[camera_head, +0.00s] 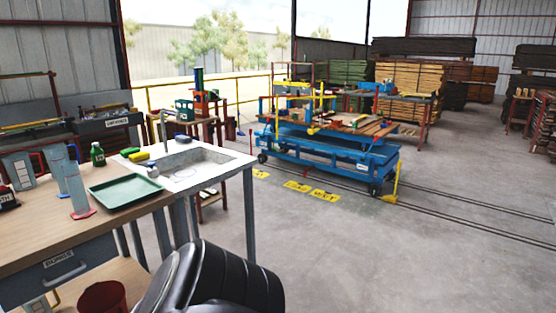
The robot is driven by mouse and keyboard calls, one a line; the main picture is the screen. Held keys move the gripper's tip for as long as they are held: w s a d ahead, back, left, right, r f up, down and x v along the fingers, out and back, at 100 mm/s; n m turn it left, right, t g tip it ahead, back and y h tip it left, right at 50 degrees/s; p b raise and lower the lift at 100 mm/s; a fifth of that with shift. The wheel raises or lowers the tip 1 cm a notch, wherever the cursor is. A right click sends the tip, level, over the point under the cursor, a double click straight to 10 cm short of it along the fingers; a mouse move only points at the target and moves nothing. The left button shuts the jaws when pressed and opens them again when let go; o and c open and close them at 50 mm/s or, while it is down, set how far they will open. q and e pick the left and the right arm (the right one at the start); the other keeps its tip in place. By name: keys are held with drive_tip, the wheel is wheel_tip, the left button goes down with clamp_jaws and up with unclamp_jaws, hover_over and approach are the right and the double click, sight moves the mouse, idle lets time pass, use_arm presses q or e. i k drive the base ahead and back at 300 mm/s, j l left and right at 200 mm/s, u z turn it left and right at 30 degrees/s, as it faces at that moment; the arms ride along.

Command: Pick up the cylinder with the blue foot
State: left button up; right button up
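Graduated cylinders stand upright on the wooden bench at the left in the head view. The cylinder with the blue foot (57,168) is a pale, translucent one, just behind and left of the cylinder with the red foot (76,188). Its lower part is small and partly overlapped, so its foot shows only faintly. The red-footed cylinder stands close to the left edge of a green tray (125,193). Neither of my grippers shows in the view.
A green bottle (98,155) stands behind the tray. A red bucket (102,298) sits below. Open floor lies to the right, before a blue cart (325,155).

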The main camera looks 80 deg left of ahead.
sight(57, 155)
drive_tip(key=u, duration=3.9)
